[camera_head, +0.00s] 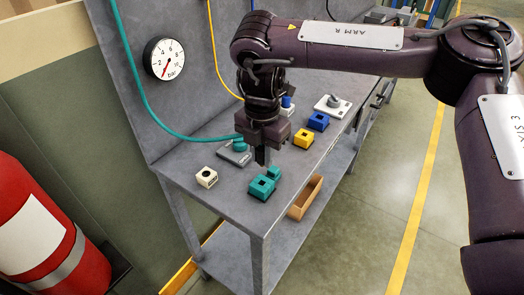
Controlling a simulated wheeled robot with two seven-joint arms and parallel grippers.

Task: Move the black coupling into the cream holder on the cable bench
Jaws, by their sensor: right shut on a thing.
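The cream holder (206,177) sits at the near left of the grey cable bench (222,201), with a dark opening in its top. My right gripper (263,157) points down over the bench, to the right of the cream holder and higher up. It is shut on a dark thing, which I take to be the black coupling; it is hard to tell from the dark fingers. My left gripper is out of view.
Below the gripper stand a teal holder (261,189) and a teal piece (274,172). A grey plate with a teal hose fitting (239,145) lies behind. Yellow (303,139) and blue (318,121) holders stand right.

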